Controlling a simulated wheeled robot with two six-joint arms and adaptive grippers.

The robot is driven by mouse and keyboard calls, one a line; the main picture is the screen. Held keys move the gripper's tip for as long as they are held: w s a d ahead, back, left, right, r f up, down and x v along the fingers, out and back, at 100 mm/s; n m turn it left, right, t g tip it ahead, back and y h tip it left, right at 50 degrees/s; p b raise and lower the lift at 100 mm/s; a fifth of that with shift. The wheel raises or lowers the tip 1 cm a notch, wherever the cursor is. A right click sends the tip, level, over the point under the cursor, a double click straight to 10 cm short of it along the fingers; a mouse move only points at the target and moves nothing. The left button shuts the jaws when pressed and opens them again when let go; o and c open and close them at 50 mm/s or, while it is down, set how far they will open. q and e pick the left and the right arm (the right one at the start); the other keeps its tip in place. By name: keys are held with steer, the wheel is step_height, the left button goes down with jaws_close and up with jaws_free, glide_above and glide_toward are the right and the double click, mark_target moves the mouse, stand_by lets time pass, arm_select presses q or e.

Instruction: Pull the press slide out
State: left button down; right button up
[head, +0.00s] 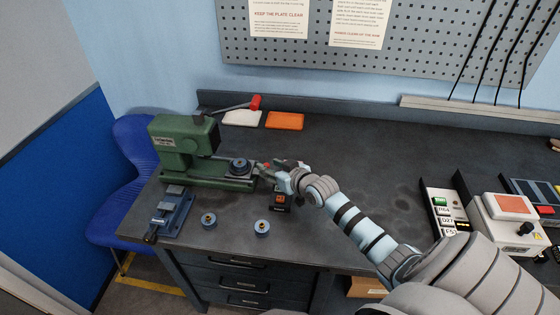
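The green press (183,140) stands at the left of the bench, with a lever ending in a red grip (255,102). Its slide (227,177) shows to the right of the press head and carries a round blue-grey piece (240,164). My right gripper (268,168) is at the slide's right end, close to or touching it. The gripper is small and partly hidden by its own wrist, so I cannot tell whether its fingers are closed on a handle. My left gripper is not in view.
A blue vise (173,208) and two round blue parts (208,220) (262,227) are in front of the press. A small black box (281,203) sits below my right wrist. White (243,118) and orange pads (285,120) lie behind. The bench's middle (370,160) is clear.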

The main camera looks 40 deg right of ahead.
steer(key=v, duration=1.1)
steer(key=shift+f, duration=0.1)
steer(key=shift+s+d, duration=0.1)
steer(key=shift+d, duration=0.1)
